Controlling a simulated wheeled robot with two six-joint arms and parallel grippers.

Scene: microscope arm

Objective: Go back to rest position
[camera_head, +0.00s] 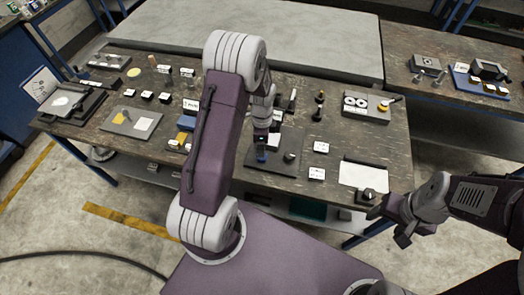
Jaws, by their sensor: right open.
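My right gripper (386,227) is open and empty at the lower right, in front of the table's near right corner. Its fingers point left. My left arm rises through the middle of the view and bends down toward the table. The end of my left arm (263,138) is over or near a dark base plate (289,160), beside a small blue part. Its fingers are too small and covered to read, and I cannot tell whether it touches the blue part.
The wooden table (340,130) carries small labelled blocks, trays and dark upright parts. A white sheet (362,175) lies near its front right. A second table (425,50) stands at the right. A grey slab (310,35) lies behind. Concrete floor is open at the lower left.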

